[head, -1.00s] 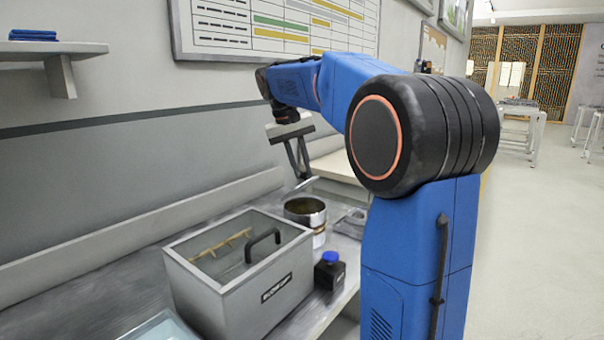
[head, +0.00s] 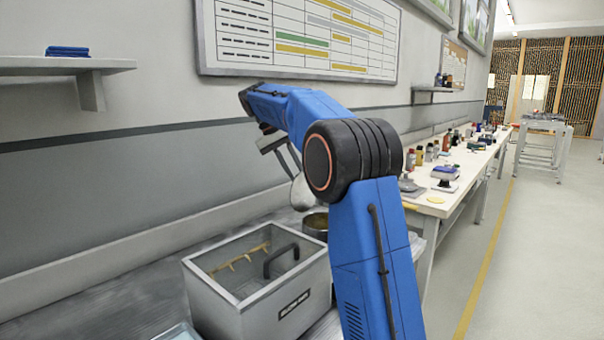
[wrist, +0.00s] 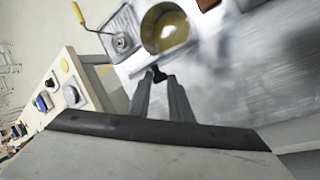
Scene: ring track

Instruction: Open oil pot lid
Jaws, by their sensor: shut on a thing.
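The oil pot (head: 315,226) stands on the grey bench behind the box, partly hidden by my arm. Its mouth is uncovered, and yellowish oil shows inside it in the wrist view (wrist: 165,28). The silver round lid (head: 303,193) hangs tilted below my gripper (head: 293,166), above the pot and clear of its rim in the head view. In the wrist view my gripper's fingers (wrist: 160,77) close on a small dark knob. The lid's disc is hard to make out there.
A grey box (head: 255,285) with a clear top and dark handle stands in front of the pot. A yellow-handled tool (wrist: 84,20) lies beside the pot. A white table (head: 440,185) with several bottles is at right. The wall is close behind.

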